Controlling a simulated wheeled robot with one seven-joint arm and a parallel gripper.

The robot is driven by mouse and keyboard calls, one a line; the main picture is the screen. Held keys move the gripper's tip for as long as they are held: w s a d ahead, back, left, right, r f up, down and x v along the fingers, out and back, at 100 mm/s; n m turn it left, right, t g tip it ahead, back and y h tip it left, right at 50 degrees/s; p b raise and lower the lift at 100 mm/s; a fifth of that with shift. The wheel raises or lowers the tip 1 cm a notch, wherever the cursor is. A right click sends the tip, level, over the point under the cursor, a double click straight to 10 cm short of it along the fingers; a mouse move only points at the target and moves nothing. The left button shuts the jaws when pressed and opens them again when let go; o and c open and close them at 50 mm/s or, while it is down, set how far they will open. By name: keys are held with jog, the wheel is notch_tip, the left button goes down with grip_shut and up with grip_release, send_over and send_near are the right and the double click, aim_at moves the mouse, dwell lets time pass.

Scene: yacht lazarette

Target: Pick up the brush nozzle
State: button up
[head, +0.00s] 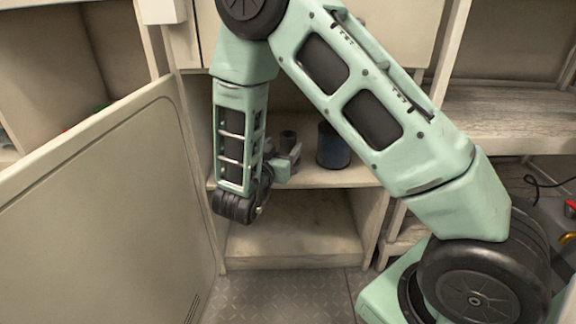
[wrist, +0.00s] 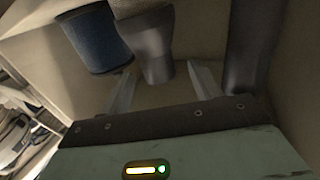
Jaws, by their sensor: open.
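A grey, tapered piece that looks like the brush nozzle (wrist: 155,52) stands between the two fingers of my gripper (wrist: 161,70) in the wrist view. A beige, rough-textured part, possibly bristles, shows at its upper end at the top edge. My gripper is open, with a finger on either side; I cannot tell whether either touches it. In the head view my gripper (head: 292,163) reaches into the cabinet at shelf height, and a dark grey upright piece (head: 288,137) shows just behind it; its lower part is hidden.
A blue cylinder (head: 333,146) stands on the shelf to the right, and shows left of the nozzle in the wrist view (wrist: 95,40). Another dark grey piece (wrist: 248,50) stands close to the right finger. An open cabinet door (head: 105,205) flanks the left side. The lower compartment looks empty.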

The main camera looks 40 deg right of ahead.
aim_at(285, 145)
jog(key=shift+w+d, duration=0.35)
jog(key=shift+d, duration=0.15)
jog(key=b+x, duration=0.3)
jog(key=x, duration=0.1)
jog(key=shift+s+d+f+b, duration=0.15)
jog(key=shift+s+b, duration=0.05)
jog(key=shift+b, duration=0.1)
jog(key=shift+w+d, duration=0.4)
jog(key=shift+d, duration=0.1)
jog(key=c, duration=1.3)
jog(key=shift+r, duration=0.2)
jog(key=shift+r, duration=0.1)
